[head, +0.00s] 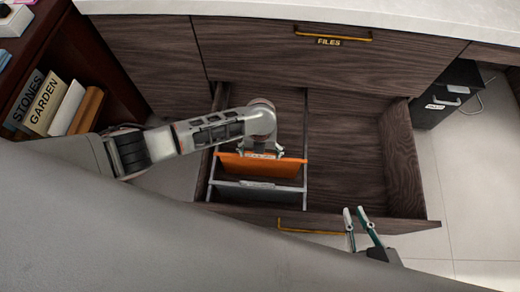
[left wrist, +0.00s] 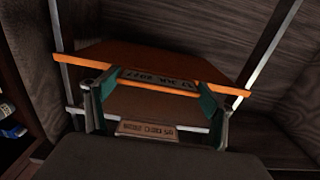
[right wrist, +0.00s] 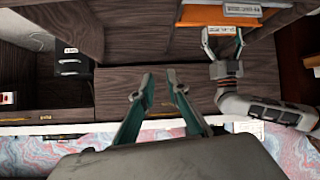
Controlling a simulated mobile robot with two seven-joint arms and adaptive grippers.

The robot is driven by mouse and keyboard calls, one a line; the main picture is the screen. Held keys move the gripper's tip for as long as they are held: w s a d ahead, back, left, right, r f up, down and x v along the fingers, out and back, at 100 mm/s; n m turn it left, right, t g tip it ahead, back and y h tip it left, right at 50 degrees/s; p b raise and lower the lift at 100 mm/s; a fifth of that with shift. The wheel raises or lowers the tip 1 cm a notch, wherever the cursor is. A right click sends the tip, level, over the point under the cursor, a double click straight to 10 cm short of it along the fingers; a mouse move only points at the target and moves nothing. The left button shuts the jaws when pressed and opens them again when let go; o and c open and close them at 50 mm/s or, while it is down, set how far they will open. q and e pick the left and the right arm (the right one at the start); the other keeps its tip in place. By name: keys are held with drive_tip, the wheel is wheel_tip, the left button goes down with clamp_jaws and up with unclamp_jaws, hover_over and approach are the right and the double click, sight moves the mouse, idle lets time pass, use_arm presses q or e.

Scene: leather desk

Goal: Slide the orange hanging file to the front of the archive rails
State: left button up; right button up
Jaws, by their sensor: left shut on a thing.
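The orange hanging file (head: 290,168) hangs across the rails inside the open drawer. It also shows in the left wrist view (left wrist: 120,58) and the right wrist view (right wrist: 200,14). My left gripper (head: 262,154) is shut on its upper edge, with fingers on both sides of its label. A dark grey hanging file (head: 260,195) hangs closer to the drawer front, apart from the orange one at the top. The metal rails (head: 306,140) run front to back. My right gripper (head: 355,210) is open and empty, near the drawer's front edge.
The drawer's right half (head: 345,160) is empty. A closed drawer marked FILES (head: 270,50) is above. A shelf with books (head: 48,105) stands at left. A black box (head: 447,95) is at right.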

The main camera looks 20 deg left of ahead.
use_arm(q)
drive_tip(key=s, duration=0.1)
drive_tip(key=s+p, duration=0.1)
drive_tip(key=s, duration=0.1)
drive_tip(key=s+d+p, duration=0.1)
drive_tip(key=s, duration=0.1)
drive_tip(key=shift+s+f, duration=0.25)
drive_tip(key=o, duration=1.3)
drive_tip(key=shift+w, duration=0.1)
wheel_tip(320, 180, up, 12)
drive_tip(key=shift+w+a+r, duration=0.1)
use_arm(e)
drive_tip(key=shift+s+d+f, duration=0.15)
drive_tip(key=shift+d, duration=0.25)
drive_tip(key=shift+s+d+f, duration=0.1)
drive_tip(key=shift+s+d, duration=0.05)
drive_tip(key=shift+d, duration=0.2)
